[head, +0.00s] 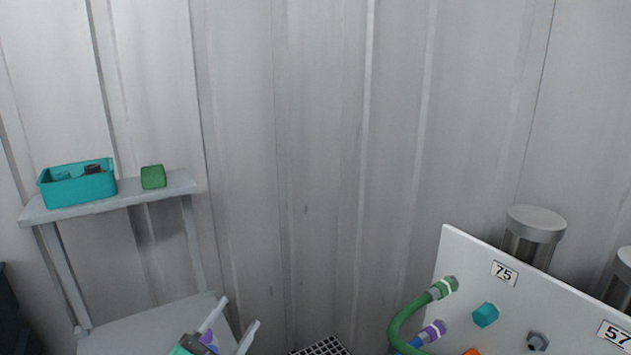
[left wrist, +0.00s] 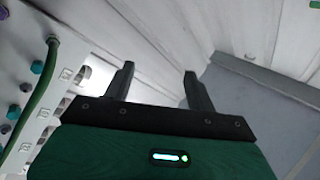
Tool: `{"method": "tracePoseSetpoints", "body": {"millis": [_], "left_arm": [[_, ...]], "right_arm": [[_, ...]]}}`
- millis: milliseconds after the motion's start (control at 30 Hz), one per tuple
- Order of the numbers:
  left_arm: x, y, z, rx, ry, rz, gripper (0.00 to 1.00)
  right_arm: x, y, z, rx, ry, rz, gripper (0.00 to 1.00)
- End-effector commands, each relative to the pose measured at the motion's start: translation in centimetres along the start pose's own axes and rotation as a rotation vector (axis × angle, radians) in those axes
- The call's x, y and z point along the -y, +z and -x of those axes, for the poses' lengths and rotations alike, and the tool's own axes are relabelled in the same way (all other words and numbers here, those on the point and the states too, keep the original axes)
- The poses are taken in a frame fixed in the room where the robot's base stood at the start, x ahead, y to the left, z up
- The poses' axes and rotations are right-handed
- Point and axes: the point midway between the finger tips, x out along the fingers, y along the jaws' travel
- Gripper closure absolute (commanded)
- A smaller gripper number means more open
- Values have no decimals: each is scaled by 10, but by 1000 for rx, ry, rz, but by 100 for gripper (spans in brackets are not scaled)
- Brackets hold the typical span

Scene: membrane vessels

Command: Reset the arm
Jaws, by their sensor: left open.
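My left gripper (head: 232,326) shows at the bottom of the head view, in front of the lower shelf of the grey stand. Its two light fingers are apart and nothing shows between them. In the left wrist view its dark fingers (left wrist: 158,85) are also spread and empty, with the pale ribbed wall beyond. My right gripper is not in view.
A grey stand (head: 150,194) holds a teal bin (head: 80,188) and a green block (head: 153,177). A white panel (head: 462,262) at right carries a green hose (head: 398,320), a teal cap (head: 486,315) and labels. A black grid (head: 322,347) lies at bottom centre.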

Motion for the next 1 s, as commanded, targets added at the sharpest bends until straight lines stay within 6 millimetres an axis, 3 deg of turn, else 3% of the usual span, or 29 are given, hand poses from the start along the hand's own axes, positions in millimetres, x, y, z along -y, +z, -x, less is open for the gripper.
{"method": "tracePoseSetpoints", "body": {"millis": [100, 233, 467, 600, 700, 1000], "left_arm": [[7, 32, 29, 234, -109, 119, 43], [1, 68, 72, 513, -170, 238, 43], [-45, 107, 175, 1026, -129, 443, 43], [-80, 104, 238, 1291, -24, 551, 43], [-100, 95, 273, 1429, 58, 610, 43], [-142, 50, 351, 1711, 312, 748, 43]], "right_arm": [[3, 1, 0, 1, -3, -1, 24], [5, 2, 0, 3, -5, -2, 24], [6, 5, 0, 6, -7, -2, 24], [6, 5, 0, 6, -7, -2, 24], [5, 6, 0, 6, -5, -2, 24], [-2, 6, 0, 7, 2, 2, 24]]}}
